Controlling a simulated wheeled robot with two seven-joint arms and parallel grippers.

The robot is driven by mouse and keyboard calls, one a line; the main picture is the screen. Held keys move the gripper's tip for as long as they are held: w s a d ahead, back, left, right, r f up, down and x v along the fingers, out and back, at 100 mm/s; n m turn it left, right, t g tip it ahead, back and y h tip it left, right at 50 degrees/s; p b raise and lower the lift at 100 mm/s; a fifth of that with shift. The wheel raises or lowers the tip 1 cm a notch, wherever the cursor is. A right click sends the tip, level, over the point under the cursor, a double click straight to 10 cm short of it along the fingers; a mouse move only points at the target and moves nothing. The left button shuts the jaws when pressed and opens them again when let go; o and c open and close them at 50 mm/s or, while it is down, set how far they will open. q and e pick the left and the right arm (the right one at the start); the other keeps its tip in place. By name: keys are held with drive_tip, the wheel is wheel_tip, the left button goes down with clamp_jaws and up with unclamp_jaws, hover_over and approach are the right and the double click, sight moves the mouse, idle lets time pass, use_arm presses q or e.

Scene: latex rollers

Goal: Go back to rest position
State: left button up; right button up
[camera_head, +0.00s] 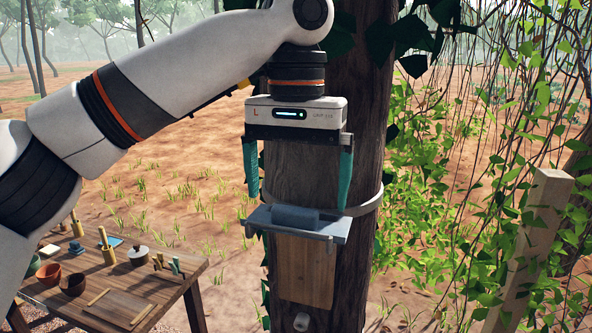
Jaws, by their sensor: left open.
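My left gripper (298,187) hangs fingers-down in front of a dark tree trunk (352,120), its arm coming in from the left. Its two teal fingers are spread wide and nothing shows between them except the trunk behind. Just below the fingertips is a grey-blue shelf (328,232) on the trunk, with a grey-blue block or roll (296,217) on it. Whether the fingertips touch the shelf, I cannot tell. My right gripper is not in view.
A pale band (366,208) circles the trunk. A wooden board (305,272) hangs below the shelf. A wooden table (165,290) with bowls, a lidded pot (138,256) and tools stands at lower left. Leafy vines and a wooden post (535,240) crowd the right.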

use_arm(q)
drive_tip(key=s+d+f+m+h, duration=0.2)
drive_tip(key=f+h, duration=0.1)
drive_tip(key=f, duration=1.4)
drive_tip(key=s+d+f+m+h, duration=0.2)
drive_tip(key=d+f+h, duration=0.1)
drive_tip(key=f, duration=1.4)
drive_tip(key=s+a+f+n+t, duration=0.3)
drive_tip(key=s+a+f, duration=0.3)
drive_tip(key=a+f, duration=0.45)
drive_tip(key=s+a+f+n+y, duration=0.1)
drive_tip(key=s+a+f+y, duration=0.2)
drive_tip(key=s+a, duration=0.4)
drive_tip(key=s+a+f+n+y, duration=0.2)
drive_tip(key=s+a+y, duration=0.1)
drive_tip(key=s+a, duration=0.4)
wheel_tip(320, 180, down, 32)
drive_tip(key=a+b, duration=0.1)
drive_tip(key=b, duration=0.4)
drive_tip(key=s+a+f+g+b, duration=0.2)
drive_tip(key=s+a+f+b, duration=0.1)
drive_tip(key=s+f, duration=1.3)
wheel_tip(320, 180, down, 3)
drive_tip(key=shift+f+m+b, duration=0.2)
drive_tip(key=shift+m+b, duration=0.2)
drive_tip(key=shift+b, duration=0.1)
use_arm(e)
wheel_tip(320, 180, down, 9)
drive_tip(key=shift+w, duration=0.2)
